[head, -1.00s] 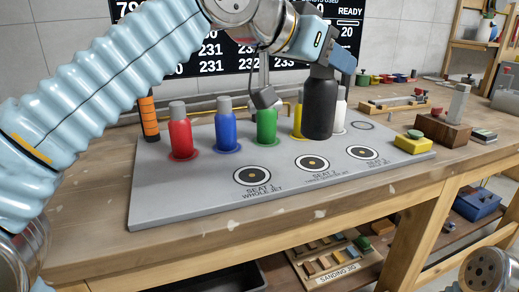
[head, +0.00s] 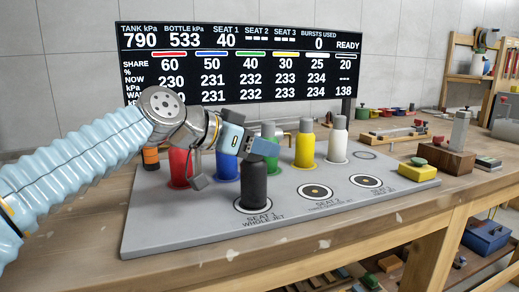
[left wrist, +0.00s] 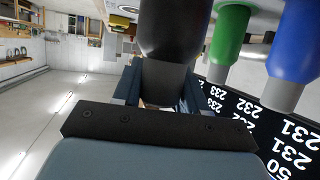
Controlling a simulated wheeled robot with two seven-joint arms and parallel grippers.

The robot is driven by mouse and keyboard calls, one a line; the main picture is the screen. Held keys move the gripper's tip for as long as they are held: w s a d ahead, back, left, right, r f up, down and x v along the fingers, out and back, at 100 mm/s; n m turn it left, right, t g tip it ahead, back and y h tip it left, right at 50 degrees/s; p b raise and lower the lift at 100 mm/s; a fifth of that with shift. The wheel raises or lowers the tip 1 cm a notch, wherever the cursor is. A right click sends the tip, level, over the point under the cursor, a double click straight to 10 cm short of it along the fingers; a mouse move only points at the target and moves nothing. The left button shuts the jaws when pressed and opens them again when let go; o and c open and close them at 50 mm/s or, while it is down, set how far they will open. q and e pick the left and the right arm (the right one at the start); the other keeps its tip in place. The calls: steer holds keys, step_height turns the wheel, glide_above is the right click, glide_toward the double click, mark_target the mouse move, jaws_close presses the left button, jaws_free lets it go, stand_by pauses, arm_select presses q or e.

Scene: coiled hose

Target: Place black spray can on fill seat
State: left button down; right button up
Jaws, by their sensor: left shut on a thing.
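The black spray can (head: 254,186) is upright at Seat 1 (head: 238,206) on the grey board, its base within the white ring and appearing to touch it. The can hides the middle of the seat. My left gripper (head: 262,148) is shut on the can's top. In the left wrist view the black can (left wrist: 172,30) sits between the two fingers. Seat 2 (head: 315,191) and Seat 3 (head: 366,181) are empty. My right gripper is not in view.
Red (head: 179,166), blue (head: 227,165), green (head: 268,160), yellow (head: 304,148) and white (head: 337,145) cans stand in a row behind the seats. A display (head: 240,65) reads 40 under Seat 1. A yellow block (head: 418,173) lies at the board's right edge.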

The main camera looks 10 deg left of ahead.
arm_select(q)
steer(key=shift+f, duration=0.15)
steer(key=c, duration=0.6)
jaws_free()
steer(key=shift+s+a+r, duration=0.15)
steer(key=shift+r, duration=0.1)
steer(key=v, duration=1.1)
steer(key=shift+s+a+r+b, duration=0.1)
steer(key=shift+s+a+b, duration=0.1)
steer(key=shift+b, duration=0.2)
